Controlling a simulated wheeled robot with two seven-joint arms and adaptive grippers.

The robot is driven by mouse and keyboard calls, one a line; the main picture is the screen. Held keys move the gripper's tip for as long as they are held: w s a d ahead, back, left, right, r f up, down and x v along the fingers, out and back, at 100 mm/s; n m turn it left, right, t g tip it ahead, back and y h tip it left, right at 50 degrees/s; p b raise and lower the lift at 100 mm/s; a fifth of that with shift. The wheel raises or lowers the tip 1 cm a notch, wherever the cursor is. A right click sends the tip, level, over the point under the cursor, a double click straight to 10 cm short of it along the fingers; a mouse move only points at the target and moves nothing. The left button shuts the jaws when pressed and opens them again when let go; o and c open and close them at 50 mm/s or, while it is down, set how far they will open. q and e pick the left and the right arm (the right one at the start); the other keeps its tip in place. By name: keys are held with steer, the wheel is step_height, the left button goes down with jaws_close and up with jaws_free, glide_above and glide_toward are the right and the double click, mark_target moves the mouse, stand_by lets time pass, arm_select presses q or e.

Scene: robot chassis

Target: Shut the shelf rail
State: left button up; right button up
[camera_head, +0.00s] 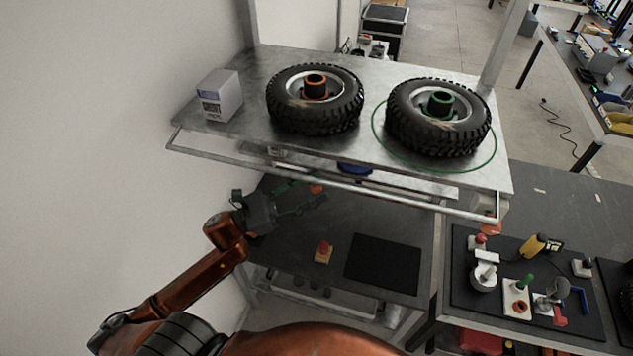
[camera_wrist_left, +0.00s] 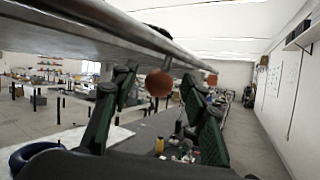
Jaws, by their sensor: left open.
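The shelf rail (camera_head: 335,182) is a pale metal bar along the front of the upper metal shelf (camera_head: 240,133). It stands out from the shelf edge at the left corner, with a gap between. In the left wrist view the rail (camera_wrist_left: 140,33) runs overhead, above the fingers. My left gripper (camera_head: 318,198) is open below the rail, left of its middle. An orange knob (camera_wrist_left: 159,83) shows between the open fingers in the wrist view, apparently not gripped; it also shows in the head view (camera_head: 316,188). My right gripper is not in view.
Two tyres (camera_head: 315,98) (camera_head: 438,115) and a white box (camera_head: 220,94) stand on the shelf. Below is a dark bench with a red button (camera_head: 323,252) and a black mat (camera_head: 384,264). A wall is close on the left. Tools lie on the right bench.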

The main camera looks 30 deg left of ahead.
arm_select(q)
steer(key=shift+w+d+r, duration=0.1)
steer(key=shift+w+d, duration=0.15)
steer(key=shift+c, duration=0.3)
jaws_close()
stand_by(0.4)
